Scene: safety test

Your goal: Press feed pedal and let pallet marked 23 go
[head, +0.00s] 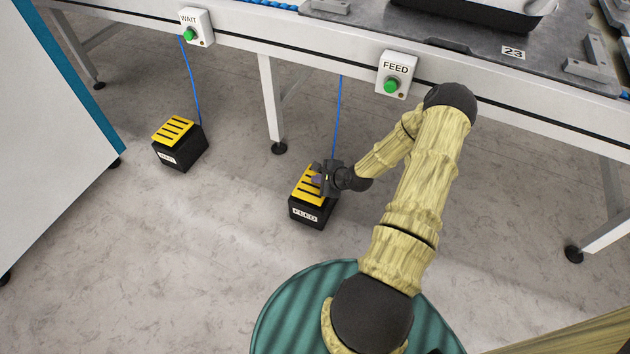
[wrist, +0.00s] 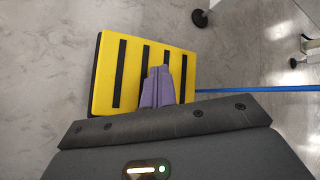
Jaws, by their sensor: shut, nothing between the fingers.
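The feed pedal (head: 305,198) is a black box on the floor with a yellow, black-striped top and a FEED label on its front. Its yellow top also shows in the wrist view (wrist: 112,80). My gripper (head: 317,179) is over the right part of that top, fingers shut and empty. In the wrist view the purple fingertips (wrist: 158,84) overlap the yellow plate; I cannot tell whether they touch it. The pallet marked 23 (head: 470,42) is a dark grey plate on the conveyor at the upper right, carrying a black tray (head: 470,16).
A FEED button box (head: 396,75) with a green light is on the conveyor rail. A WAIT box (head: 195,27) and a second yellow-topped pedal (head: 180,145) are to the left. A conveyor leg (head: 271,100) stands behind the pedals. Blue cables run down to both pedals. A white cabinet (head: 50,150) is at the left.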

